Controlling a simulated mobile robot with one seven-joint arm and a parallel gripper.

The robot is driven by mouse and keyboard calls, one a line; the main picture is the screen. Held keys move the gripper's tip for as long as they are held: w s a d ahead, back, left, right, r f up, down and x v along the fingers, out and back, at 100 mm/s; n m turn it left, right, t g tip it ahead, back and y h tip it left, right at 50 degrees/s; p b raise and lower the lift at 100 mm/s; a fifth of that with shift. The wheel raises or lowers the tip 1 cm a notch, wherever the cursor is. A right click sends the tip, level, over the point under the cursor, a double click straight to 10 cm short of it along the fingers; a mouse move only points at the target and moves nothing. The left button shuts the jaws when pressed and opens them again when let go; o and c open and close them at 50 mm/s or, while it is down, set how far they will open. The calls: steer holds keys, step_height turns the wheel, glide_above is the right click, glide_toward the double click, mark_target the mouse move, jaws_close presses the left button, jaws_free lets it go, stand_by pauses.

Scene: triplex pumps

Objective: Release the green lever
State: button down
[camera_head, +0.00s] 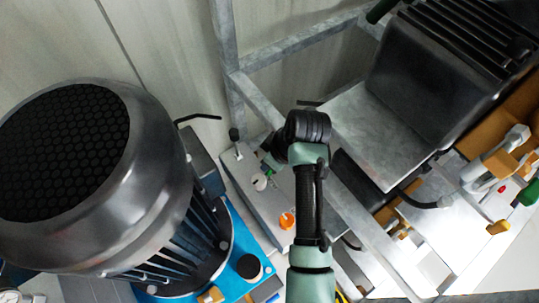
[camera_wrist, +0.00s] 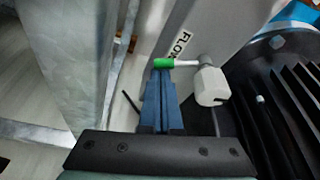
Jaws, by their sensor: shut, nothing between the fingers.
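The green lever (camera_wrist: 163,63) is in the upper middle of the wrist view, a short green grip on a thin light rod. The rod runs right to a white valve body (camera_wrist: 210,86). My gripper (camera_wrist: 160,78) has its two blue fingers shut together with nothing between them. The fingertips are right at the green grip in the picture; I cannot tell whether they touch it. In the head view, a small green part beside a white fitting (camera_head: 260,183) shows just left of my arm, which hides the fingers' tips.
A grey panel marked "FLOW" (camera_wrist: 180,42) lies behind the lever. A grey metal post (camera_wrist: 70,60) stands at left. A finned black motor (camera_wrist: 285,110) is close on the right. In the head view, a large motor (camera_head: 150,180) stands left and an orange knob (camera_head: 287,220) sits near my arm.

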steer(key=m+p, duration=0.1)
steer(key=p, duration=0.1)
steer(key=d+r+m+p, duration=0.1)
steer(key=p, duration=0.1)
steer(key=shift+s+m+t+p, duration=0.3)
steer(key=shift+s+t, duration=0.1)
steer(key=s+m+h+p, duration=0.1)
steer(key=m+p, duration=0.1)
steer(key=p, duration=0.1)
steer(key=d+m+h+p, duration=0.1)
steer(key=m+p, duration=0.1)
steer(key=p, duration=0.1)
steer(key=s+d+m+t+p, duration=0.1)
steer(key=m+p, duration=0.2)
steer(key=shift+s+d+f+h, duration=0.1)
steer(key=shift+s+f+h, duration=0.25)
steer(key=shift+f+h, duration=0.05)
steer(key=shift+s+f, duration=0.1)
steer(key=shift+s, duration=0.05)
steer(key=p+v, duration=0.5)
steer(key=v, duration=0.8)
steer(key=shift+p, duration=0.3)
